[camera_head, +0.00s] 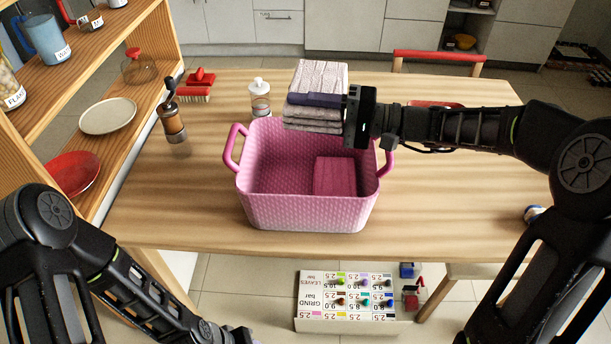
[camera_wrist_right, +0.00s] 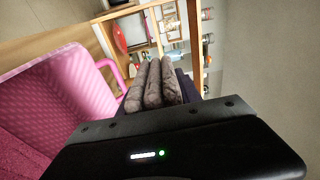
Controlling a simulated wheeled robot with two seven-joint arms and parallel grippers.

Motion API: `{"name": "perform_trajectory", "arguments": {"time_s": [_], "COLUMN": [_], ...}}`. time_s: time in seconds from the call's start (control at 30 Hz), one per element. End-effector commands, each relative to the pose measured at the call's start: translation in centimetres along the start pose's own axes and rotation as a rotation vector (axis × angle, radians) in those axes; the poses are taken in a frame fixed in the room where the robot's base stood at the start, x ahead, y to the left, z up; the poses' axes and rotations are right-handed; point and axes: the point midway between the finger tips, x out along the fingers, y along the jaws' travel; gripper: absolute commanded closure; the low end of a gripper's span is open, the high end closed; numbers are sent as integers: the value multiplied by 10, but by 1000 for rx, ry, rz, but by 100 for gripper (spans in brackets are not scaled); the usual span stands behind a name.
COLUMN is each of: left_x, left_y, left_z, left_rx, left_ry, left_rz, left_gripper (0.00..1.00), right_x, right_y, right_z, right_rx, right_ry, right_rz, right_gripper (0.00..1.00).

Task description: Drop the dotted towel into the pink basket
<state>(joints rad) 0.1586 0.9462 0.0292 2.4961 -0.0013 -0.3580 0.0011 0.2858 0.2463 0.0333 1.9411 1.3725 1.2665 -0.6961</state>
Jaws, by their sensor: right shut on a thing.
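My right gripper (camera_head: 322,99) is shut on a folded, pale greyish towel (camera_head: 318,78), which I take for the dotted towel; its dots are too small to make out. It holds the towel above the back right part of the pink basket (camera_head: 305,213), apart from it. In the right wrist view, the towel's grey folds (camera_wrist_right: 153,85) show beyond the gripper, with the basket (camera_wrist_right: 60,95) to the left. A darker pink folded cloth (camera_head: 335,176) lies inside the basket on the right. My left arm enters at lower left; its gripper is out of view.
The basket stands on a wooden table (camera_head: 450,200). A pepper mill (camera_head: 174,125), a red-handled brush (camera_head: 197,85) and a glass jar (camera_head: 260,98) stand left of and behind it. A wooden shelf (camera_head: 75,45) is at left. The basket's left floor is clear.

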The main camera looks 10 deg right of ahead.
Motion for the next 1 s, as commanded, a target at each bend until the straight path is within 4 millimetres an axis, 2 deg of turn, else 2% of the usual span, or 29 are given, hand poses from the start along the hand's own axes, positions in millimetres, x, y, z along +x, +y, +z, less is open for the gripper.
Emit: {"name": "perform_trajectory", "arguments": {"time_s": [0.17,0.6,1.0], "left_x": [5,26,28], "left_y": [-2,-10,-11], "left_z": [0,0,0], "left_rx": [0,1,1], "left_ry": [1,1,1], "left_rz": [0,0,0], "left_gripper": [64,64,64], "right_x": [0,0,0], "right_y": [8,54,60], "right_z": [0,0,0], "right_rx": [0,0,0], "right_ry": [0,0,0], "right_rz": [0,0,-1], "right_gripper": [100,100,100]}}
